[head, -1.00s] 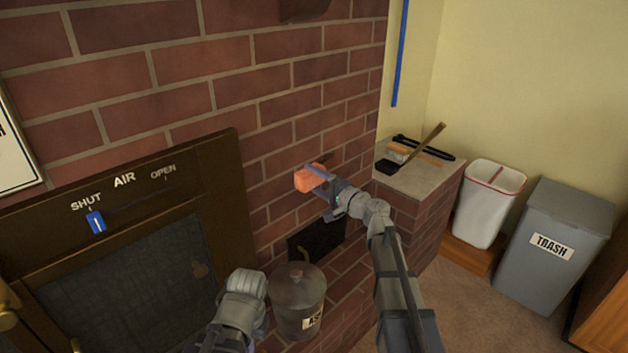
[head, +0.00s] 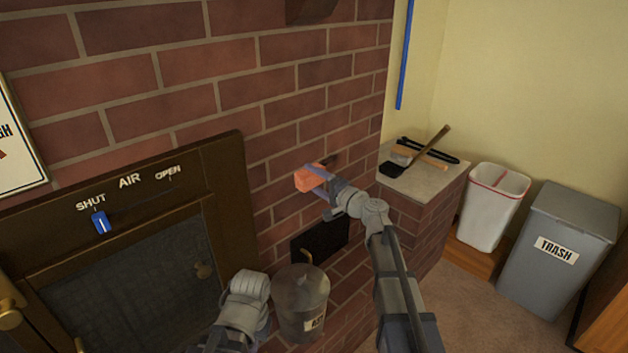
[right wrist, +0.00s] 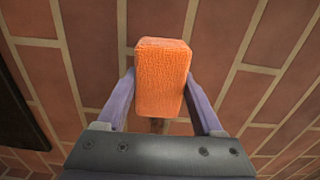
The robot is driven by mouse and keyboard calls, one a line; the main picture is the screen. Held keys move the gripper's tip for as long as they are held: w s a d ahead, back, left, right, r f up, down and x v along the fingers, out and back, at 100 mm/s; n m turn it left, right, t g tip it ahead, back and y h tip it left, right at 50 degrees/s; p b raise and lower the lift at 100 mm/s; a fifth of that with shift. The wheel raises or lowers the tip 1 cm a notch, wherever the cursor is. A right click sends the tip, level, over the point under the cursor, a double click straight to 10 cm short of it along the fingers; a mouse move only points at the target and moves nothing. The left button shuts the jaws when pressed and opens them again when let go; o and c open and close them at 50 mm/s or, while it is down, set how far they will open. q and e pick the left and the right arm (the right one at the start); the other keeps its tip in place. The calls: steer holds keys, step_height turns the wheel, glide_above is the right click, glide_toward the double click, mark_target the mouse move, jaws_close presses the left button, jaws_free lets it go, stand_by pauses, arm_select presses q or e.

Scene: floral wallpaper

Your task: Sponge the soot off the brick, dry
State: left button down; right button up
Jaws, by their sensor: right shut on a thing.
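My right gripper (head: 316,181) is shut on an orange sponge (head: 307,180) and holds it in front of the red brick wall (head: 240,90). In the right wrist view, the sponge (right wrist: 162,75) sits between the two purple fingers, with brick behind it. A dark smudge (head: 330,160) shows on the brick just right of and above the sponge. I cannot tell whether the sponge touches the wall. My left arm shows at the bottom, but its fingers are out of sight.
A lidded ash bucket (head: 302,300) stands below the sponge, in front of a dark wall opening (head: 322,240). A stove door is at the left. A ledge (head: 425,178) holds tools. A white bin (head: 490,215) and a grey trash bin (head: 550,265) stand at the right.

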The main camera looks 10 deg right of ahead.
mark_target(337, 159)
steer(key=shift+w+d, duration=0.45)
steer(key=shift+d, duration=0.3)
steer(key=shift+w+d, duration=0.4)
steer(key=shift+d, duration=0.35)
steer(key=w+d, duration=0.2)
steer(key=shift+w+d, duration=0.1)
steer(key=shift+d, duration=0.3)
steer(key=shift+w+d, duration=0.45)
steer(key=shift+d, duration=0.3)
steer(key=shift+w+d, duration=0.45)
steer(key=shift+d, duration=0.3)
steer(key=shift+w+d, duration=0.1)
steer(key=shift+w+d, duration=1)
steer(key=shift+d, duration=0.3)
steer(key=shift+s+a, duration=0.1)
steer(key=shift+s, duration=0.05)
